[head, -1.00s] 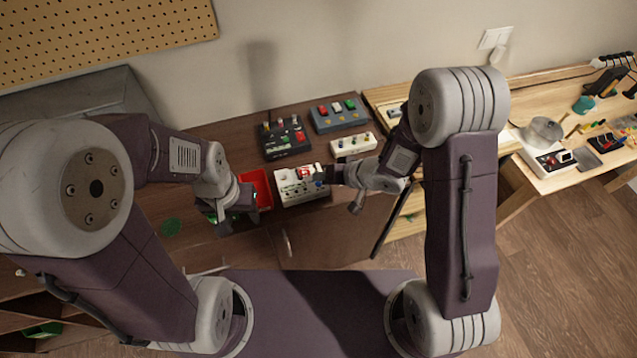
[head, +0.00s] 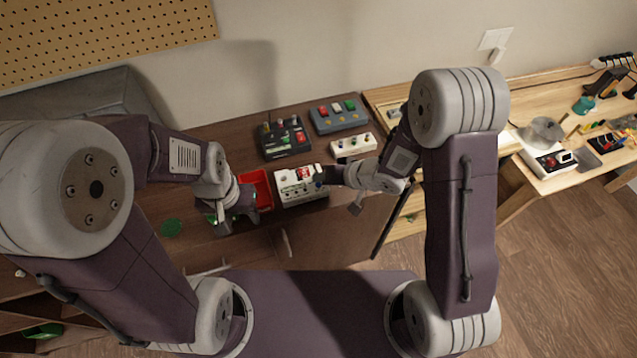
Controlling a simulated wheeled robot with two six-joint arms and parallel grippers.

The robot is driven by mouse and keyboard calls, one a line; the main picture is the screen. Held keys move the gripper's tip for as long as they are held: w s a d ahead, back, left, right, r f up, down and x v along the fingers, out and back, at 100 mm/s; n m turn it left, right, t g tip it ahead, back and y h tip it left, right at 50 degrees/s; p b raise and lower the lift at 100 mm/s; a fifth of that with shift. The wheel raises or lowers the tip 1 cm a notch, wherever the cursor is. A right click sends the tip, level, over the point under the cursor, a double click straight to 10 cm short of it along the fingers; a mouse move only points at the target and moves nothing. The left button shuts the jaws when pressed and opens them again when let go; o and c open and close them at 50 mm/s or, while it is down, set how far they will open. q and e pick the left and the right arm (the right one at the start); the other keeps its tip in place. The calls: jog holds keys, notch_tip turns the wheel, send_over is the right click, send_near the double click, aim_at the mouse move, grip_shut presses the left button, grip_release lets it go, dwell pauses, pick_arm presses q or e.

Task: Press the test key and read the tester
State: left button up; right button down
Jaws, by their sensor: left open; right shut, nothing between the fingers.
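A white tester box (head: 300,190) with a red display and small knobs sits near the front edge of the dark wooden bench. My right gripper (head: 322,175) is shut and empty at the right end of this box. I cannot tell if its tips touch a key. My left gripper (head: 228,222) is open and empty, left of the box and in front of a red tray (head: 258,186). The reading on the tester is too small to make out.
Behind the tester are a black box (head: 286,140) with coloured parts, a blue-grey box (head: 338,115) with coloured buttons and a white box (head: 353,146) with knobs. A green round patch (head: 171,227) lies at left. A lighter bench (head: 560,110) with tools stands right.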

aim_at(322, 187)
dwell(0.6)
jog(key=shift+f, duration=0.4)
jog(key=shift+f+b, duration=0.35)
jog(key=shift+f, duration=0.1)
dwell(0.4)
jog(key=shift+r, duration=0.1)
jog(key=shift+r+p, duration=0.75)
jog(key=shift+p, duration=0.3)
notch_tip(322, 187, up, 5)
jog(key=p, duration=0.5)
jog(key=shift+d, duration=0.1)
dwell(0.5)
